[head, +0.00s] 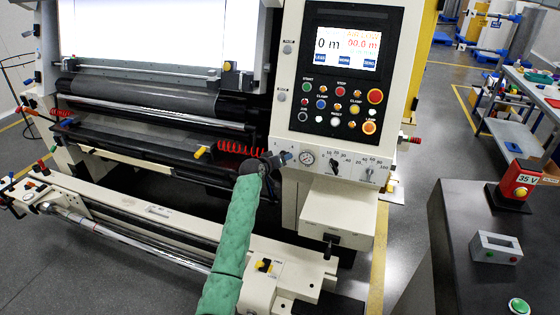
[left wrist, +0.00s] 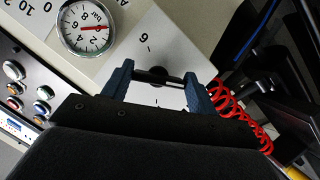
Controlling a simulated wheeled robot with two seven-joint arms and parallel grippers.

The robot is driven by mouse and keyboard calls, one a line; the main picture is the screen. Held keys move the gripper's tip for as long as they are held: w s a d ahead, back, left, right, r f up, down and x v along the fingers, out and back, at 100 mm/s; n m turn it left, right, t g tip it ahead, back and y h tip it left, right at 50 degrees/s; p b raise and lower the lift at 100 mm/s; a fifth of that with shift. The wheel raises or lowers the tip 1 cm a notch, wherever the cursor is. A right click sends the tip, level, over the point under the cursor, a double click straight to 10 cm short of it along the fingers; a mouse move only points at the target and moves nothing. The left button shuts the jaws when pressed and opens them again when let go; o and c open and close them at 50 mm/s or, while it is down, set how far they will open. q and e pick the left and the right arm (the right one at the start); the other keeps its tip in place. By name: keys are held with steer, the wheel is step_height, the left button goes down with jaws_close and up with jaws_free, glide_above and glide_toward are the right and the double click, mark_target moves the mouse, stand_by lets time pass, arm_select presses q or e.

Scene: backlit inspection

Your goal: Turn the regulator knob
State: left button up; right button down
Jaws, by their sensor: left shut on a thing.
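The regulator knob (left wrist: 158,78) is black and sits on the pale panel beside a round pressure gauge (left wrist: 88,27). In the left wrist view the two blue fingers of my left gripper (left wrist: 157,86) stand on either side of it, shut on it. In the head view my green-sleeved left arm reaches up to the panel, with the left gripper (head: 279,160) just left of the gauge (head: 307,157); the knob is hidden there behind the gripper. My right gripper is in neither view.
Another dial knob (head: 368,174) is on the panel, right of the gauge. The control panel (head: 345,75) with a screen and several buttons is above. A red coiled hose (left wrist: 235,112) runs close by my left gripper. A dark table (head: 465,260) stands at the right.

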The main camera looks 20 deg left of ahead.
arm_select(q)
steer(key=shift+f, duration=0.15)
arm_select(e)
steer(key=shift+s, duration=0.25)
arm_select(q)
steer(key=o, duration=1)
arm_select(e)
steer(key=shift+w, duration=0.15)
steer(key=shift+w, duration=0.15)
arm_select(q)
steer(key=b+v, duration=0.3)
steer(key=v, duration=0.5)
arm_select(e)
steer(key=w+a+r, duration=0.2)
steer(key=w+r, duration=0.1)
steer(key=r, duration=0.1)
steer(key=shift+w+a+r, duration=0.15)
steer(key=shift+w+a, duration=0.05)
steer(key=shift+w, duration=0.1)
